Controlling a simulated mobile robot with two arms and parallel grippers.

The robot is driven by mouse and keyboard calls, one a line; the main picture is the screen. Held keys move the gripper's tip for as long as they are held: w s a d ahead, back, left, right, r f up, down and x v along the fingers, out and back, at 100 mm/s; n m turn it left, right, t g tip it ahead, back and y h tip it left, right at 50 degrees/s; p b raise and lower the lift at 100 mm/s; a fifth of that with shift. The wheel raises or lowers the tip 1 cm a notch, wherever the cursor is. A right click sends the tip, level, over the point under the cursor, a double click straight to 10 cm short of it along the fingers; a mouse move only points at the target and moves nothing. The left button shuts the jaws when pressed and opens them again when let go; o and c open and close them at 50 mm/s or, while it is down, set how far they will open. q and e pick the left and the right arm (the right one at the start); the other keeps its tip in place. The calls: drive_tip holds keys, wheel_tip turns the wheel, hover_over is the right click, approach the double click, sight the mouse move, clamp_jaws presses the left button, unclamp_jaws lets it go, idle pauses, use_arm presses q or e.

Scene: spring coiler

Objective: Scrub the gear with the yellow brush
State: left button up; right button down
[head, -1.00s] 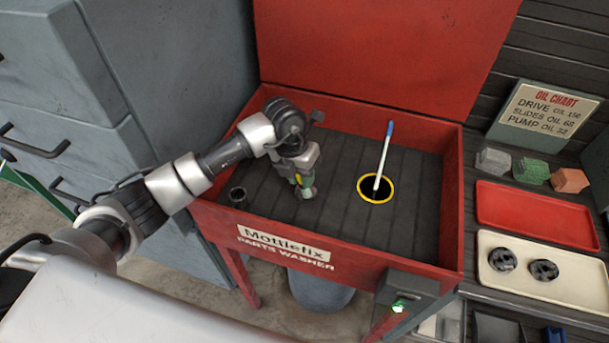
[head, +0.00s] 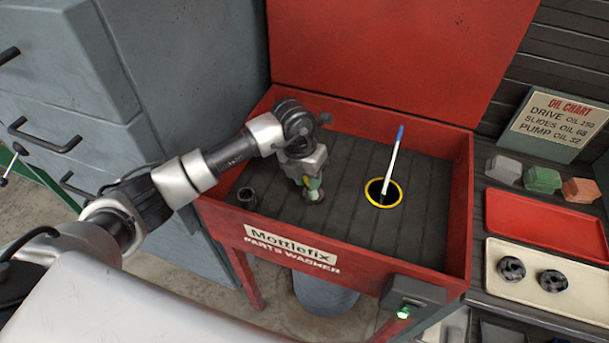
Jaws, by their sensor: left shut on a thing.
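My left gripper (head: 308,182) is over the black ribbed floor of the red parts washer (head: 225,222), pointing down. My right gripper is not in view.
A white stick with a blue end (head: 391,160) leans in a yellow-ringed hole (head: 396,201). A dark cup-like part (head: 247,197) stands at the basin's left. On the right are a red tray (head: 550,225) and a cream tray (head: 500,250) with two dark round parts (head: 511,268).

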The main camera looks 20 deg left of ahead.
use_arm(q)
drive_tip(key=shift+d, duration=0.75)
drive_tip(key=shift+a, duration=1.6)
drive_tip(key=shift+d, duration=1.6)
drive_tip(key=shift+a, duration=1.6)
drive_tip(key=shift+d+b, duration=0.4)
drive_tip(key=shift+d, duration=1.2)
drive_tip(key=shift+a, duration=1.6)
drive_tip(key=shift+d, duration=1.6)
drive_tip(key=shift+a+b, duration=0.3)
drive_tip(key=shift+a, duration=1.35)
